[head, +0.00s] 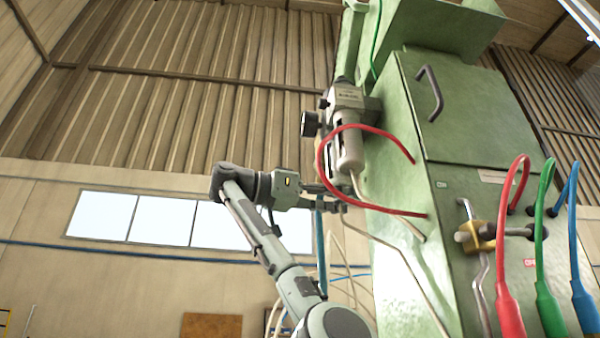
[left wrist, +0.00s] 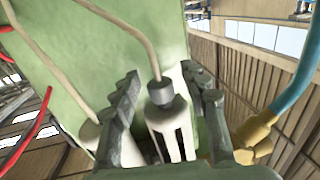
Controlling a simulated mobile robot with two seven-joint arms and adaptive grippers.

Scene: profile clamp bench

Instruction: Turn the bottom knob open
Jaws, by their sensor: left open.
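The filter unit with a pale bowl (head: 349,150) is mounted on the side of the green machine in the head view. In the left wrist view, a grey bottom knob (left wrist: 160,92) sits at the end of a white slotted bowl (left wrist: 170,132), with a thin beige tube leaving it. My left gripper (head: 338,199) is open below the filter unit. In the left wrist view its two fingers stand on either side of the knob and bowl. I cannot tell whether either finger touches them. My right gripper is not in view.
The green machine (head: 400,285) stands close beside my left gripper. A red hose (head: 322,170) loops around the filter bowl. A blue hose (left wrist: 299,85) with a brass fitting (left wrist: 255,133) lies right of the fingers. A second white bowl (left wrist: 90,135) is to the left.

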